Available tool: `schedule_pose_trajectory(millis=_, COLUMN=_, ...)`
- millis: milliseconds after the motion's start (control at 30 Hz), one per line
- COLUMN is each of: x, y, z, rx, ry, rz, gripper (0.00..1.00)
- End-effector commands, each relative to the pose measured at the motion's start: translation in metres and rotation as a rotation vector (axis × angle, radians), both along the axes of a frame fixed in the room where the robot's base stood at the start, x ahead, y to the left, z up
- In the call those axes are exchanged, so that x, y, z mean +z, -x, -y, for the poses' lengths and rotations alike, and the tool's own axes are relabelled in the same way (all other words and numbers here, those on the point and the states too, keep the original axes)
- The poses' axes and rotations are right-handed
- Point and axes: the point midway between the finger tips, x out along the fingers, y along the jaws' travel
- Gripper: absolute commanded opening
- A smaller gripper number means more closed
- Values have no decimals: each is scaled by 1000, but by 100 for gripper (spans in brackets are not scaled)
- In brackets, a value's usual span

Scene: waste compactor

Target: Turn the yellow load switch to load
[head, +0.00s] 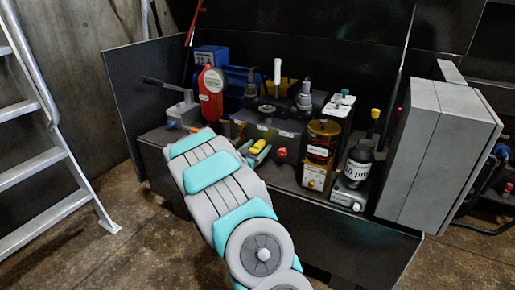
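A small yellow handle (259,146), which looks like the load switch, shows at the front of the dark machine panel (282,130), just right of my arm. Two teal pieces beside it look like the fingertips of my gripper (253,151). One lies at its left and one just below it. My grey and teal arm crosses the front of the machine and hides the rest of my gripper. I cannot tell whether the fingers touch the handle or how far they are closed. The switch's markings are too small to read.
An amber cylinder (320,154) and a dark bottle (358,163) stand right of the panel. A red round-topped unit (211,92) and a grey lever box (183,112) stand at the left. A large grey box (437,150) is at the right, a metal ladder (45,150) at far left.

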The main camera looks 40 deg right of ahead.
Motion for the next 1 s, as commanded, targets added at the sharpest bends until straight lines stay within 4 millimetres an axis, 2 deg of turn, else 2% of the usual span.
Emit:
schedule_pose_trajectory(millis=333, x=-1, y=3, z=-7, rx=1, ry=0, rz=-2, gripper=80)
schedule_pose_trajectory(millis=700, x=-1, y=22, z=-55, rx=3, ry=-2, rz=-3, gripper=80)
schedule_pose_trajectory(millis=1000, x=0, y=30, z=-72, rx=0, ry=1, rz=0, gripper=80)
